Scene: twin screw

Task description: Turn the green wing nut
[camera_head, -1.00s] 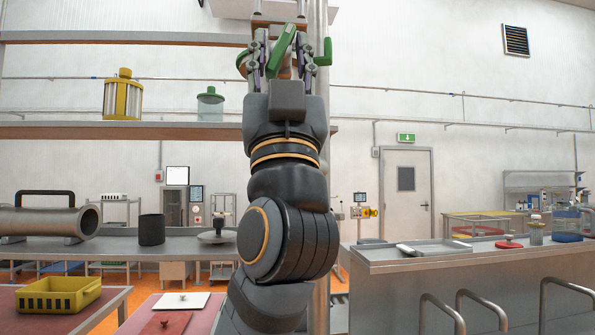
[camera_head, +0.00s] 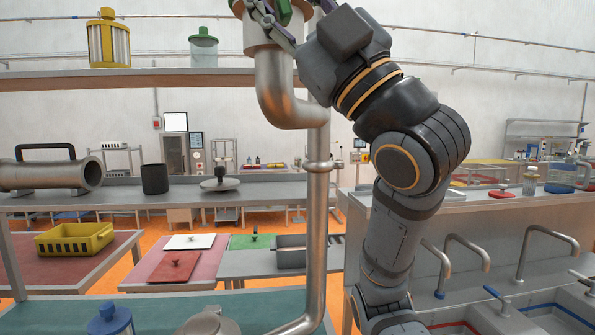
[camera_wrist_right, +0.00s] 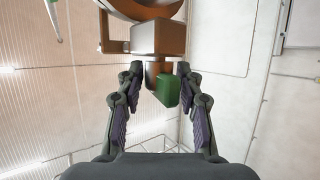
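The green wing nut (camera_head: 283,10) shows at the top edge of the head view, on the wide metal pipe fitting, partly cut off and covered by my right gripper (camera_head: 275,22). In the right wrist view a green wing (camera_wrist_right: 166,89) hangs below a metal block, between the two fingers of my right gripper (camera_wrist_right: 158,72). The fingers stand apart, with visible gaps on both sides of the green wing. My left gripper is in neither view.
A bent metal pipe (camera_head: 285,95) drops from the fitting beside a tall vertical pipe (camera_head: 319,215). A shelf (camera_head: 150,80) with a yellow canister (camera_head: 108,40) and a green-lidded jar (camera_head: 203,50) is at left. A sink counter (camera_head: 530,210) is at right.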

